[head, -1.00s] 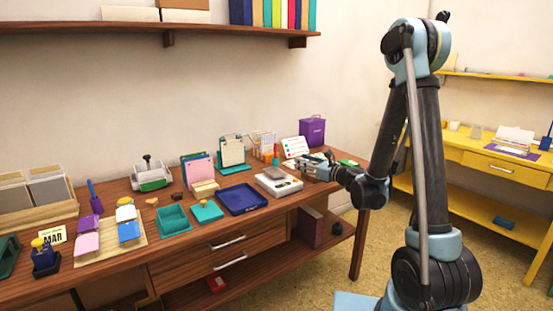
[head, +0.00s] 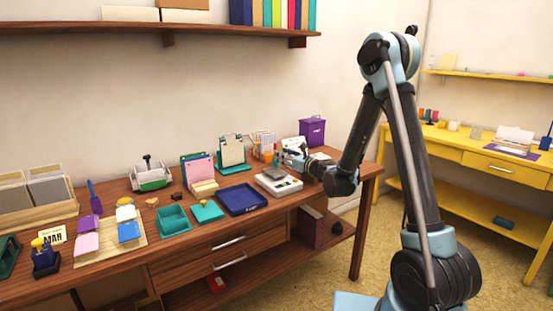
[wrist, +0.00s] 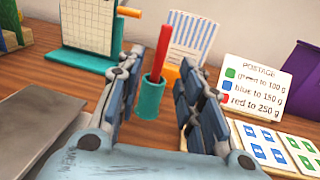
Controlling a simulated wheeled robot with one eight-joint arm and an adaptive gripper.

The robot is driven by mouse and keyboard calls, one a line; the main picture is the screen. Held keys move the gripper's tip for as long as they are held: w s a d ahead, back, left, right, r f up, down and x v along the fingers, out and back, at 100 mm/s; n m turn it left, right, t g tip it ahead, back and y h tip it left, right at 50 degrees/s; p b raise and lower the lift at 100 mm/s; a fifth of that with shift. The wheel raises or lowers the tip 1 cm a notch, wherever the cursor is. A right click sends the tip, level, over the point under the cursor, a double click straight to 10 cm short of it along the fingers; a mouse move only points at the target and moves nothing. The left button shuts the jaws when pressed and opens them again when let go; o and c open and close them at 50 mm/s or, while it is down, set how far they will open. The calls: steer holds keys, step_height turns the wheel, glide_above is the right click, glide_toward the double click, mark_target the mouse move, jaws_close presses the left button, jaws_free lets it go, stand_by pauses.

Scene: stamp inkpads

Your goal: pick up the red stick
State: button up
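The red stick (wrist: 161,50) stands tilted in a small teal cup (wrist: 149,99) on the wooden desk, its upper part sticking out above the rim. Its lower end is hidden inside the cup. In the wrist view my gripper (wrist: 160,72) is open, with one finger to the left of the stick and one to the right, and nothing held. The stick and cup appear between the fingers and beyond them. In the head view my gripper (head: 289,156) is low over the desk's right part, behind the white scale.
The white scale (head: 278,183) is in front of my gripper. A clipboard stand (wrist: 88,28) is at the left in the wrist view. A postage sign (wrist: 257,85), stamp sheets (wrist: 275,146) and a purple box (head: 312,131) are to the right.

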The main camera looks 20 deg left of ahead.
steer(key=shift+x, duration=2.65)
steer(key=shift+s, duration=0.1)
jaws_close()
